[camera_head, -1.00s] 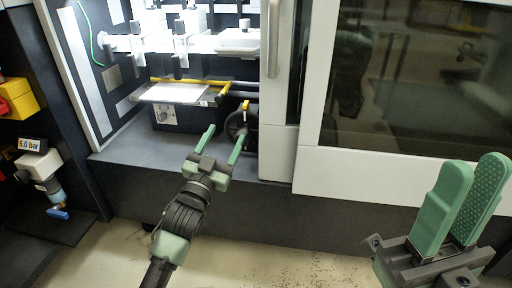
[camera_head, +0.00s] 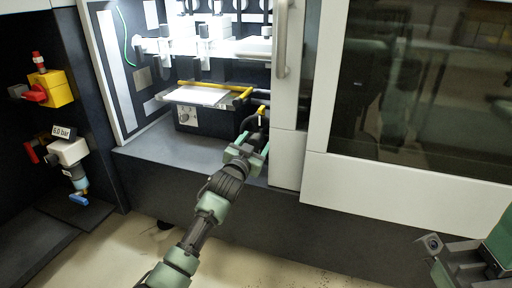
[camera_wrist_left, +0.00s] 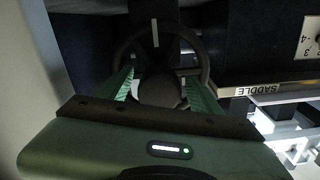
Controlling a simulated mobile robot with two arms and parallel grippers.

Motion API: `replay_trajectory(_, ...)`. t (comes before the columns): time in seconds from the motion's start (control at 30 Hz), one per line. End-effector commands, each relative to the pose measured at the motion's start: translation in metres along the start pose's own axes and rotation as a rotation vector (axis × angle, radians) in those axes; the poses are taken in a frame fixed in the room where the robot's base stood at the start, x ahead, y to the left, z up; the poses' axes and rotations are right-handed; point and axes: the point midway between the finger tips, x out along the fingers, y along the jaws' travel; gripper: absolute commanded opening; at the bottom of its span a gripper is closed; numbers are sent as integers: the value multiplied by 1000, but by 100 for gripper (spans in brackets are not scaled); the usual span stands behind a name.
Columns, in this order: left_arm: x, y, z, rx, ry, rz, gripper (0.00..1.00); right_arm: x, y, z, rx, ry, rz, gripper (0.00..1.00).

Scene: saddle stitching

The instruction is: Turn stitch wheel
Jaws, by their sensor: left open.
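The black stitch wheel (camera_head: 246,123) sits under the machine's bay, beside the white door post, partly hidden by my left gripper in the head view. In the left wrist view the wheel's dark rim (camera_wrist_left: 204,62) arches around a round hub (camera_wrist_left: 160,88). My left gripper (camera_head: 256,142) is in front of the wheel. Its two green fingers stand apart, one on each side of the hub, inside the rim's outline in the wrist view (camera_wrist_left: 160,84). Contact cannot be told.
A yellow-edged saddle with a white sheet (camera_head: 200,96) lies left of the wheel, above a dark box with a dial (camera_head: 186,117). The wrist view shows a SADDLE label (camera_wrist_left: 263,89). The grey ledge (camera_head: 180,150) is clear. The door post (camera_head: 286,160) stands close on the right.

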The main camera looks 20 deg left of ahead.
Motion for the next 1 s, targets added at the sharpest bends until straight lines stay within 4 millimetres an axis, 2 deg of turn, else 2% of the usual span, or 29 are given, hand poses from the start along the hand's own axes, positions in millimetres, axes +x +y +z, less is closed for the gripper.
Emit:
replay_trajectory(0.27,2,0,0,0,0,1,64,1,0,0,-1,4,-1,28)
replay_trajectory(0.37,2,0,0,0,0,1,39,1,0,0,0,4,-2,28)
replay_trajectory(0.5,2,0,0,0,0,1,0,1,0,-1,0,5,-2,28)
replay_trajectory(0.97,2,0,-3,56,0,2,0,7,1,-1,1,3,3,28)
replay_trajectory(1.0,2,0,-3,75,0,2,0,2,2,2,3,-19,9,28)
